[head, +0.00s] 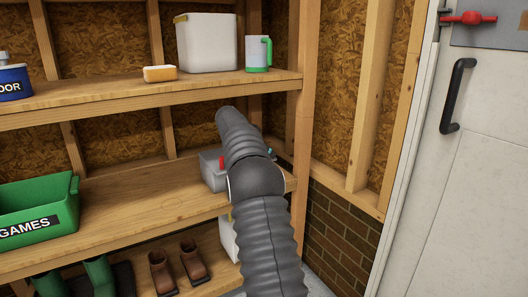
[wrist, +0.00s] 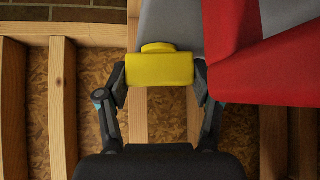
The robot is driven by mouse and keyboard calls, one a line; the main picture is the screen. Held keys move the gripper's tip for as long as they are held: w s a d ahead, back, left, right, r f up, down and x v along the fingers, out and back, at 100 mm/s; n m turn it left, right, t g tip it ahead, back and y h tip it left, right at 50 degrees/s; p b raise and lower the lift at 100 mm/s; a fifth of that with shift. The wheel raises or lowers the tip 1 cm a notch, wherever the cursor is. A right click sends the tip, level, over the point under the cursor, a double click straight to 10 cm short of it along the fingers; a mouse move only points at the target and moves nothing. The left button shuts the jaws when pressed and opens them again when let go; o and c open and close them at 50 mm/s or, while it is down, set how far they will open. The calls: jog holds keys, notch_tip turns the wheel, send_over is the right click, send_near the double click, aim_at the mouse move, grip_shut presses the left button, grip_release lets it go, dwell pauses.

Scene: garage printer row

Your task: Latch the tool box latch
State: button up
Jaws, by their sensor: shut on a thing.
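The tool box (head: 211,169) is grey and stands on the middle shelf in the head view, largely hidden behind my arm. A small red part (head: 222,161) shows on it. In the wrist view the grey box wall (wrist: 172,22) is at the top, with a large red part (wrist: 262,65) at the right. The yellow latch (wrist: 160,69) lies between the fingers of my gripper (wrist: 159,80), which is shut on it at both sides. The head view hides the fingers behind my arm. I cannot tell whether the latch is fastened.
A green bin (head: 38,208) labelled GAMES stands on the same shelf at the left. The shelf above holds a white bin (head: 206,45), a mug (head: 258,54) and a sponge (head: 160,74). A wooden post (head: 301,110) stands close right of my arm. Boots (head: 163,273) are below.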

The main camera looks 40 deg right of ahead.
jog(key=o, duration=1.2)
jog(key=shift+f, duration=0.15)
jog(key=shift+c, duration=0.2)
jog(key=shift+v, duration=3.8)
